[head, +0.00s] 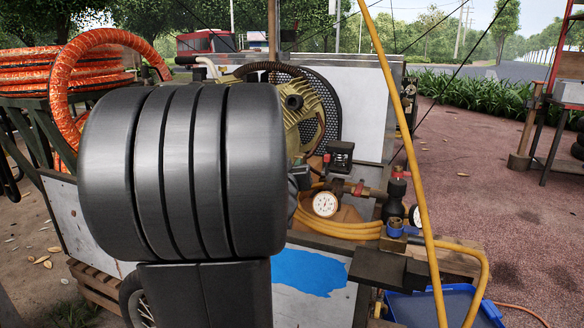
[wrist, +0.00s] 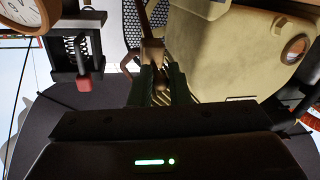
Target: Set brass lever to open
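In the wrist view a brass-coloured block with a narrow brown stem, which looks like the brass lever (wrist: 152,52), is at the top centre. My gripper (wrist: 161,72) reaches up to it with two dark green fingers. A brownish part of the lever shows in the narrow gap between the fingers. I cannot tell whether they press on it or only stand around it. In the head view my own large black arm links hide the gripper. Brass fittings (head: 362,190) show right of the arm, but I cannot make out the lever there.
A white pressure gauge (head: 325,204) sits by the fittings and shows in the wrist view (wrist: 22,12). A tan compressor body (wrist: 235,55) is close on the right there. A yellow hose (head: 405,130) crosses the head view. Orange coiled hose (head: 60,70) lies left.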

